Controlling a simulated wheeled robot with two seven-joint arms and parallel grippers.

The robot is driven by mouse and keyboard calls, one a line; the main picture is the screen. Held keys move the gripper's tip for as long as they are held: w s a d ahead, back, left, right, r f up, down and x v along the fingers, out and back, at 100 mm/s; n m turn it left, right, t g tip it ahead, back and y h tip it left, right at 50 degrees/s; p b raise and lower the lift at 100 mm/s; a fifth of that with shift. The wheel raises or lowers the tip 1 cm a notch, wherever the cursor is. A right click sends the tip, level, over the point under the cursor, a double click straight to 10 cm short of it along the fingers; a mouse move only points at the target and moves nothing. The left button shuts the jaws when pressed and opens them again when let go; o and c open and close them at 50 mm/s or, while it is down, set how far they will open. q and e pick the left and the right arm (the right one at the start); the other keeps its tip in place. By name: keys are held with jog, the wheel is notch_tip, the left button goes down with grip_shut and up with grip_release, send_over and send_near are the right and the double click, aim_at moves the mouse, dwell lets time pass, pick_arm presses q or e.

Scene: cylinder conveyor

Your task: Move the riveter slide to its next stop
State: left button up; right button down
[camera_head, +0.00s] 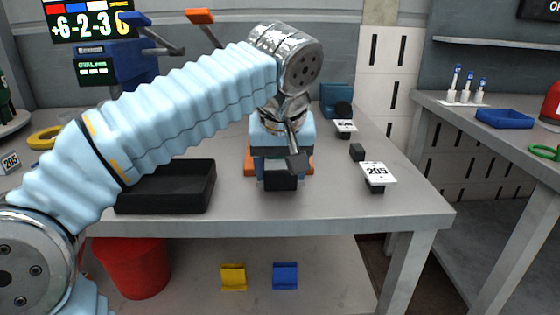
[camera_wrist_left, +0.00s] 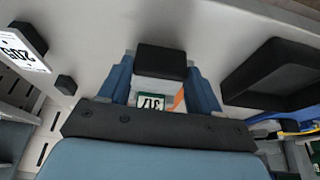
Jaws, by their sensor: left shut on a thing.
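My left gripper (camera_head: 281,180) reaches down to the bench near its front edge. Its two blue fingers stand on either side of a black block (camera_head: 280,184), which seems to be the slide's handle. In the left wrist view the same block (camera_wrist_left: 161,62) sits between the fingertips, and the left gripper (camera_wrist_left: 162,75) is shut on it. A green-edged label reading 317 (camera_wrist_left: 152,102) and an orange part show between the fingers there. Orange parts (camera_head: 309,163) flank the gripper in the head view. My arm and gripper hide most of the slide and its stops. My right gripper is out of view.
A black tray (camera_head: 190,205) lies left of the gripper. Cards reading 205 (camera_head: 378,174) and another number (camera_head: 345,127) stand to the right, with a small black block (camera_head: 357,152). A display (camera_head: 90,25) is at the upper left. The bench's right front is clear.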

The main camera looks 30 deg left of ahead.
pick_arm(q)
jog(key=shift+s+d+f, duration=0.1)
jog(key=shift+s+d, duration=0.05)
jog(key=o, duration=1.5)
jog(key=p+v, duration=0.3)
jog(key=v, duration=1.1)
